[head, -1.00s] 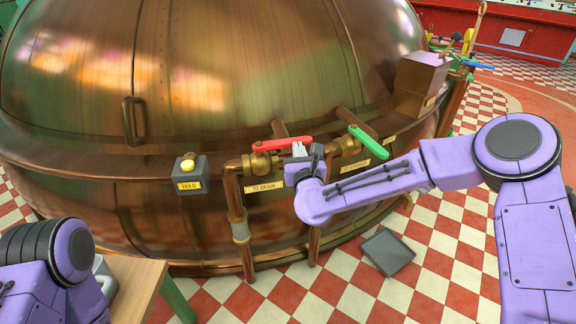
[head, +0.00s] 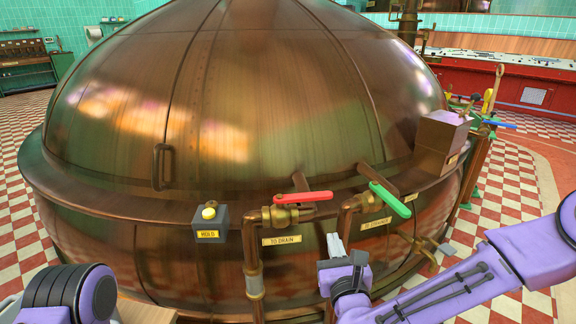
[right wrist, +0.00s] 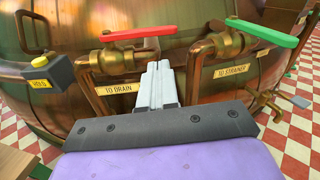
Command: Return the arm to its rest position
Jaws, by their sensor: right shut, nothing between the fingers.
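My right arm (head: 450,288) is purple and reaches in from the right in the head view. Its gripper (head: 335,243) is in front of the copper kettle (head: 270,110), below the valves and apart from them. In the right wrist view the gripper's two grey fingers (right wrist: 157,82) are together with nothing between them. Behind them are the red-handled drain valve (head: 302,197) and the green-handled strainer valve (head: 390,199).
A grey box with a yellow button, labelled HOLD (head: 209,222), is left of the valves. Copper pipes (head: 252,270) run down below them. A copper box (head: 441,142) sits at the kettle's right. The checkered floor (head: 510,210) is open on the right.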

